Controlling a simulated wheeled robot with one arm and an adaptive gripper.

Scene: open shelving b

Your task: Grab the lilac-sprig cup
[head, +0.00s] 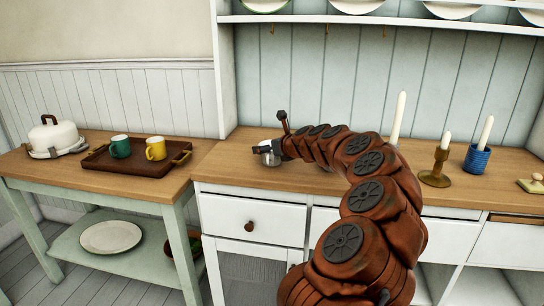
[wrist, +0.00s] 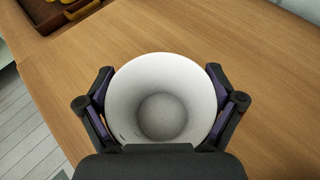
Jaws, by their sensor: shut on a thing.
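A white cup (wrist: 160,66) is between the two fingers of my gripper (wrist: 160,105) in the wrist view. I look down into its plain, empty inside; any lilac sprig on its outer wall is hidden. The fingers are shut on the cup, one on each side. In the head view my gripper (head: 262,149) is over the left part of the wooden counter, with the cup (head: 270,158) partly hidden by it. I cannot tell whether the cup touches the counter.
On the left table, a brown tray (head: 107,166) holds a green mug (head: 120,147) and a yellow mug (head: 155,149), beside a white domed dish (head: 54,138). Right of my arm stand a brass candlestick (head: 436,178) and a blue candle holder (head: 477,158). The counter (head: 222,165) left of the cup is clear.

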